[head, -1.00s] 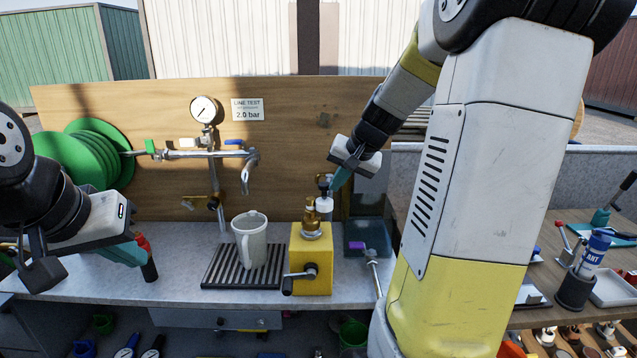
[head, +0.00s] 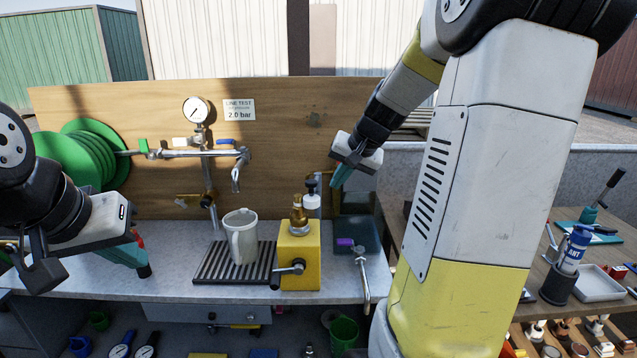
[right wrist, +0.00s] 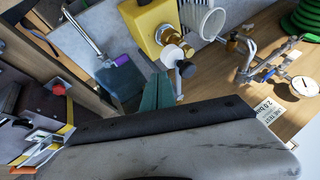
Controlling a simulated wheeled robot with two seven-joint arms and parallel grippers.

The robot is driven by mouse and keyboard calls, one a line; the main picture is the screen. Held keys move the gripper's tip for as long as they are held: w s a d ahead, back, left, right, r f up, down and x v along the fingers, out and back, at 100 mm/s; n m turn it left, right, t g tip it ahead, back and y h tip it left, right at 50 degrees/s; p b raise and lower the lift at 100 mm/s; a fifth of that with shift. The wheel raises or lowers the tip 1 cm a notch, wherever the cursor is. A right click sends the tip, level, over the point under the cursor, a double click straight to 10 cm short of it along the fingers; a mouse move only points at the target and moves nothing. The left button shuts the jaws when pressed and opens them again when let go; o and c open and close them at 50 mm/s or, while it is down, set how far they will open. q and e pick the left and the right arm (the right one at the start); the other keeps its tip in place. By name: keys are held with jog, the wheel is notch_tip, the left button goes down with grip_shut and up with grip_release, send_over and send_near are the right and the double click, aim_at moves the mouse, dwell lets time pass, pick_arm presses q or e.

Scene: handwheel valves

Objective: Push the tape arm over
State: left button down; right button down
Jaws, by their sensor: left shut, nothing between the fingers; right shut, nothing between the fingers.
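No part is clearly recognisable as the tape arm. A black-handled lever on a teal base (head: 600,200) is on the right bench. My left gripper (head: 142,270) is shut and empty over the bench's left side.
A yellow block with crank and brass fitting (head: 300,258) stands beside a white jug (head: 240,236) on a black grate (head: 210,270). Gauge piping (head: 205,153) and a green reel (head: 85,155) are behind.

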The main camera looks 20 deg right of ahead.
jog(key=a+v, duration=0.1)
jog(key=v, duration=0.8)
jog(key=shift+r, duration=0.2)
jog(key=shift+s+a, duration=0.1)
jog(key=shift+a, duration=0.1)
